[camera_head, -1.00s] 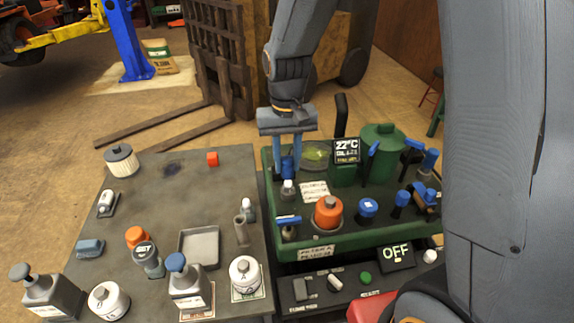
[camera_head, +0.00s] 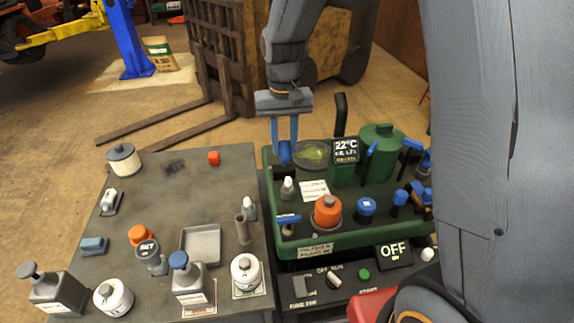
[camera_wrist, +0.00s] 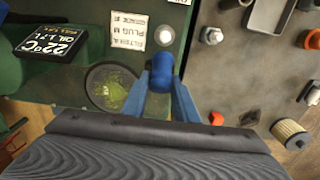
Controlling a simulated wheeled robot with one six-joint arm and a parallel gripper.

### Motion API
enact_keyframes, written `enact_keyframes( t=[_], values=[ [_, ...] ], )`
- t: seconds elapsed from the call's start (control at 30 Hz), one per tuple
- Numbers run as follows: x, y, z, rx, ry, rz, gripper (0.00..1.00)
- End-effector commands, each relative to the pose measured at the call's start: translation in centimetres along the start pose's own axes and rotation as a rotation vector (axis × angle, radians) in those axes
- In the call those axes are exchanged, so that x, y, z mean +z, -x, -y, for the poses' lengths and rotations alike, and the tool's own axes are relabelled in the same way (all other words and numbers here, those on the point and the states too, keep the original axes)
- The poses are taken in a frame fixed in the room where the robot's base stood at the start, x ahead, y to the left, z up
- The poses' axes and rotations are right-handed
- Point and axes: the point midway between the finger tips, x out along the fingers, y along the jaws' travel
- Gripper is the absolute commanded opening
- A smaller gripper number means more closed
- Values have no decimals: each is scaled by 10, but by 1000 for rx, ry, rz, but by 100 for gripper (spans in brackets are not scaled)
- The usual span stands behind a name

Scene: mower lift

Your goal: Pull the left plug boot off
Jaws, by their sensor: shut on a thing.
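My gripper (camera_head: 285,150) is shut on a blue plug boot (camera_head: 285,155) above the back left corner of the green mower deck (camera_head: 345,240). A pale spark plug (camera_head: 288,188) stands upright on the deck below the boot, with a visible gap between them. In the wrist view the blue boot (camera_wrist: 162,72) sits between the two blue fingers, and the plug's white top (camera_wrist: 165,37) shows beyond it, apart.
An orange cap (camera_head: 327,210), blue caps (camera_head: 366,207) and a green tank (camera_head: 380,145) stand on the deck. A 22°C display (camera_head: 345,151) is right of the gripper. The grey table (camera_head: 200,200) at left holds bottles, a tray and an oil filter (camera_head: 124,159).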

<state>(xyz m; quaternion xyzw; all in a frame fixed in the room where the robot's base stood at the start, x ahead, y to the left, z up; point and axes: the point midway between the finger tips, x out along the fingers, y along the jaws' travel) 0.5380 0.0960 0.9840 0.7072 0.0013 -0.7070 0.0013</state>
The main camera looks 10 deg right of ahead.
Motion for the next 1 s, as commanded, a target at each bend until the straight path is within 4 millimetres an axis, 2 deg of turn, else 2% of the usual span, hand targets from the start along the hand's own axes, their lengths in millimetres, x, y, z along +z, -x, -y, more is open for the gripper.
enact_keyframes(
  t=[1.0],
  values=[
    [-42,-2,0,0,0,-1,18]
  ],
)
